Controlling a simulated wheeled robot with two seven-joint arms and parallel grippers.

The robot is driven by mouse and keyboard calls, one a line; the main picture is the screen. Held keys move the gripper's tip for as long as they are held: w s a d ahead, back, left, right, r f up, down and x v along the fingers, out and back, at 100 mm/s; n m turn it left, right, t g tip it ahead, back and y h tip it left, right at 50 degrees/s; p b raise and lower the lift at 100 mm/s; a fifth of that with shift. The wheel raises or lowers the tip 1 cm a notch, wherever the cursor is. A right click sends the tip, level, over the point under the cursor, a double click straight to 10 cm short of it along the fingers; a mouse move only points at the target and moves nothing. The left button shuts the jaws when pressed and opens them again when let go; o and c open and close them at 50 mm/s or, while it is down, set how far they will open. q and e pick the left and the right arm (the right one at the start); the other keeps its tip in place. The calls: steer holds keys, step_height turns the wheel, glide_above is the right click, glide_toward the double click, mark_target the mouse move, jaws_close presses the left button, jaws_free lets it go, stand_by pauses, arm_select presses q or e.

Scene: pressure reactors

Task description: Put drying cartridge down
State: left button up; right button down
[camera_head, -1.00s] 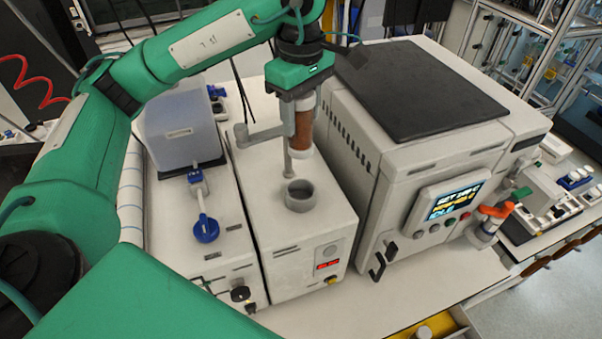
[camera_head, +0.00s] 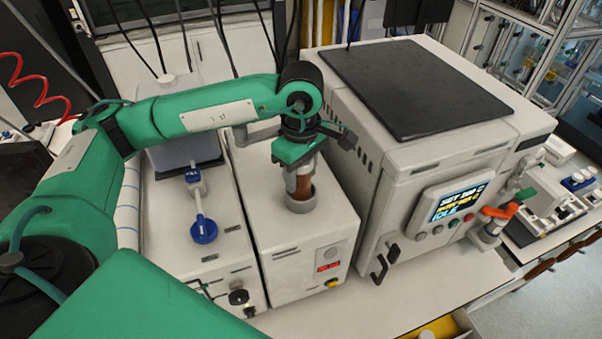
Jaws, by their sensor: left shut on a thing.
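The drying cartridge (camera_head: 302,187) is a brown cylinder with pale ends, held upright. My left gripper (camera_head: 300,170) is shut on it from above. Its lower end is at the round grey socket (camera_head: 300,203) on top of the white box-shaped unit (camera_head: 270,238), and looks to be inside the socket's rim. Whether it rests on the bottom cannot be seen. The gripper and wrist hide the cartridge's upper part. My right gripper is not in view.
A large white oven-like unit (camera_head: 440,160) with a lit screen stands close on the right. A unit with a blue knob (camera_head: 204,231) stands on the left. An orange-handled valve (camera_head: 500,211) is at the far right.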

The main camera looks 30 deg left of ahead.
arm_select(q)
steer(key=shift+r, duration=0.1)
steer(key=shift+f+b, duration=0.25)
steer(key=shift+b, duration=0.15)
steer(key=o, duration=1.1)
steer(key=shift+r, duration=0.15)
steer(key=shift+r+p, duration=0.25)
steer(key=shift+p, duration=0.25)
step_height(320, 180, up, 3)
steer(key=shift+r+p, duration=0.1)
steer(key=shift+p, duration=0.55)
step_height(320, 180, up, 9)
steer(key=shift+f, duration=0.2)
